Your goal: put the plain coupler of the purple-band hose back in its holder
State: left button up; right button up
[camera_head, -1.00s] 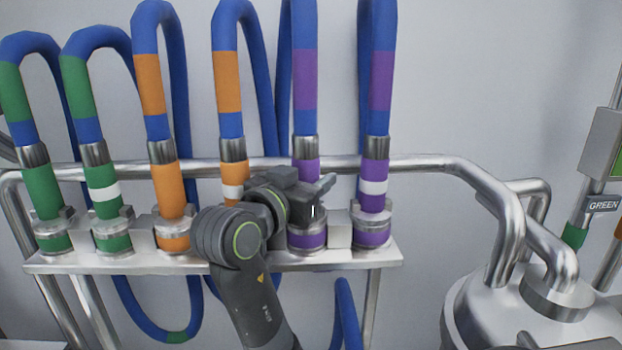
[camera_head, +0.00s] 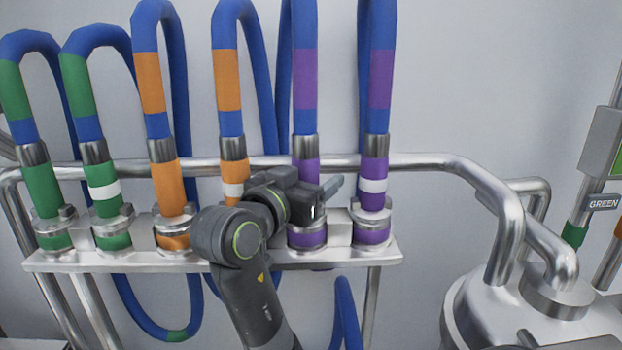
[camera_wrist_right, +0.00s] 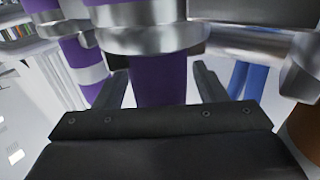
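The plain purple coupler (camera_head: 305,170) has no white ring and hangs upright under its hose, fifth from the left on the rack. Its lower end is at a metal holder ring (camera_head: 307,221), partly hidden by my gripper. My right gripper (camera_head: 326,186) is at the coupler, level with its purple body. In the right wrist view the purple body (camera_wrist_right: 160,88) stands between two dark fingers (camera_wrist_right: 160,80), with a narrow gap beside them, so the gripper looks open around it. My left gripper is not in view.
The white-ringed purple coupler (camera_head: 373,185) stands close on the right. Orange couplers (camera_head: 168,190) and green couplers (camera_head: 43,190) stand in holders to the left. A metal rail (camera_head: 420,161) runs behind, and a steel vessel (camera_head: 480,310) stands at the lower right.

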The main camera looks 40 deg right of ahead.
jog(key=shift+a+f, duration=0.1)
jog(key=shift+s+a+f+b, duration=0.1)
jog(key=shift+a+b, duration=0.3)
jog(key=shift+a, duration=0.05)
jog(key=b+v, duration=1.6)
jog(key=shift+a+r, duration=0.15)
jog(key=shift+r, duration=0.05)
jog(key=shift+s, duration=0.1)
